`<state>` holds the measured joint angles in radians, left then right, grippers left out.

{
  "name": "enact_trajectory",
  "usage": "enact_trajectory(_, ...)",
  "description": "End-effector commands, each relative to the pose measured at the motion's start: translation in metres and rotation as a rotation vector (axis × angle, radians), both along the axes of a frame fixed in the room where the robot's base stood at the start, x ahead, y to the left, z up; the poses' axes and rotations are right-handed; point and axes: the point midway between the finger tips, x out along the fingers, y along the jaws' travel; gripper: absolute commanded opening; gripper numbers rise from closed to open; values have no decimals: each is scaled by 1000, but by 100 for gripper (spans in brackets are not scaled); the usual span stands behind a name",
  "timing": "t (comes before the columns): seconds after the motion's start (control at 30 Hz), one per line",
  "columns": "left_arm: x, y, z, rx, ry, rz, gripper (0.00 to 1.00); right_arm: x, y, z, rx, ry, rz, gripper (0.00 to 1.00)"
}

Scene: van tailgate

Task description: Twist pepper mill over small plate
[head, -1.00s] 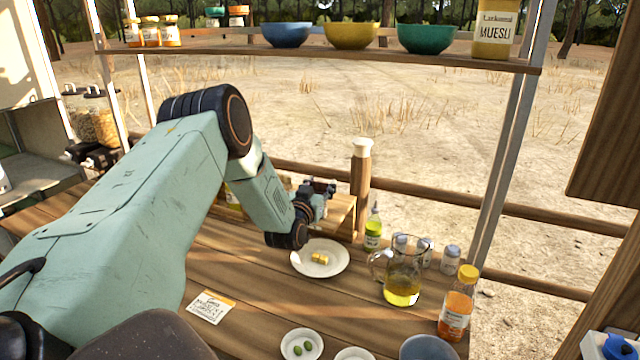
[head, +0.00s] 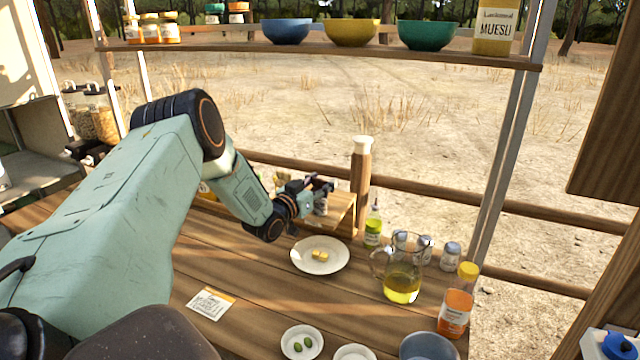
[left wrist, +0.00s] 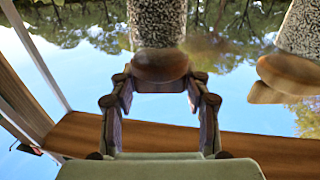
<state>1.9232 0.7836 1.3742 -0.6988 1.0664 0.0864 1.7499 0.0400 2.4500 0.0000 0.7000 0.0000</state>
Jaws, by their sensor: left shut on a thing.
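The small white plate (head: 299,262) lies on the wooden counter with a few yellow cubes (head: 319,255) on it. My left gripper (head: 322,187) is just behind the plate, over a low wooden shelf. In the left wrist view its fingers (left wrist: 162,84) are closed around the rounded wooden top of the pepper mill (left wrist: 158,64), which has a dark speckled body. In the head view a small greyish part of the mill (head: 320,208) shows under the fingers; the rest is hidden. The mill is beside the plate, not over it. My right gripper is not in view.
A tall wooden piece with a cream top (head: 361,170) stands right of the gripper. A green-labelled bottle (head: 373,228), an oil jug (head: 401,285) and an orange bottle (head: 456,305) stand right of the plate. A similar wooden-topped speckled thing (left wrist: 297,30) shows in the wrist view.

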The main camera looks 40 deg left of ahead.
Motion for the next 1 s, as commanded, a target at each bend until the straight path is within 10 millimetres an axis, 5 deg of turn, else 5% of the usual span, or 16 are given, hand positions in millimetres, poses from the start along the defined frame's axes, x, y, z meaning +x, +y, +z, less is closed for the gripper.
enact_trajectory(0.07, 0, 0, 1, 1, -3, 1, 16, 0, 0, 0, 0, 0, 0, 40)
enact_trajectory(0.1, 0, 0, 1, 1, -3, 1, 49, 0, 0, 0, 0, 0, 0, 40)
enact_trajectory(0.37, 0, 0, 1, 1, -2, 1, 71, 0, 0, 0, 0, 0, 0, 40)
enact_trajectory(0.77, -4, 1, 0, -1, -1, 3, 72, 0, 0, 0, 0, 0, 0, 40)
enact_trajectory(1.0, -35, -3, 1, -6, -2, 5, 72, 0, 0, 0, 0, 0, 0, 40)
